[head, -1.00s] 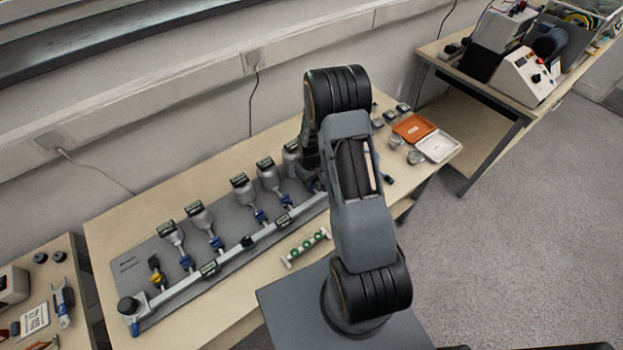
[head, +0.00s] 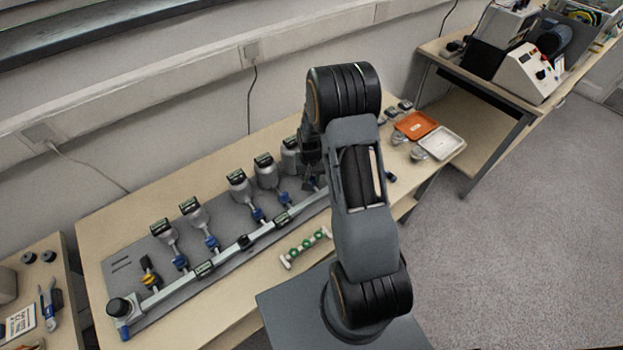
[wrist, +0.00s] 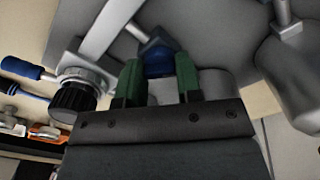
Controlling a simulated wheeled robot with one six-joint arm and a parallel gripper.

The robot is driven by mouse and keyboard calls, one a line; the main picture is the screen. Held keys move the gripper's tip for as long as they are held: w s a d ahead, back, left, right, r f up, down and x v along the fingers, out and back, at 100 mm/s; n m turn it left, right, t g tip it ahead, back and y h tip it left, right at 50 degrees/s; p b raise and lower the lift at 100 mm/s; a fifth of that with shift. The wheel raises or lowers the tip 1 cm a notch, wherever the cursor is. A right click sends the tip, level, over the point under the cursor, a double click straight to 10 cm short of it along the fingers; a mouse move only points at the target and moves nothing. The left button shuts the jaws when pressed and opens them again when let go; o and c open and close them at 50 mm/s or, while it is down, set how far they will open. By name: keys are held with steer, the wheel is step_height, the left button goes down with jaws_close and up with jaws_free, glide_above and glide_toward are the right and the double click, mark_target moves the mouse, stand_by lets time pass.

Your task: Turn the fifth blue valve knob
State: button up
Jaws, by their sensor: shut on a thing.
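A row of blue valve knobs runs along a silver pipe manifold (head: 225,258) on a grey plate. The first (head: 181,262), second (head: 212,242), third (head: 258,214) and fourth (head: 284,196) stand clear of my arm. The fifth blue valve knob (head: 308,184) is at the right end, beside my gripper, partly hidden in the head view. In the wrist view the fifth knob (wrist: 158,60) sits between the green fingertips of my gripper (wrist: 158,78), which is shut on it. My arm hides the manifold's right end in the head view.
Grey canisters with dark-topped gauges (head: 238,181) stand behind the knobs. A yellow knob (head: 150,281) is at the left. A black knob (wrist: 73,98) is close left of my gripper in the wrist view. An orange tray (head: 415,125) and a white tray (head: 442,143) lie at the right.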

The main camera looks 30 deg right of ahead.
steer(key=m+b, duration=0.2)
steer(key=m, duration=0.3)
steer(key=shift+f+m, duration=0.1)
steer(key=shift+m, duration=0.2)
steer(key=m+b, duration=0.2)
steer(key=m, duration=0.3)
steer(key=shift+m, duration=0.4)
steer(key=o, duration=0.9)
steer(key=shift+o, duration=0.2)
step_height(320, 180, up, 14)
stand_by(0.6)
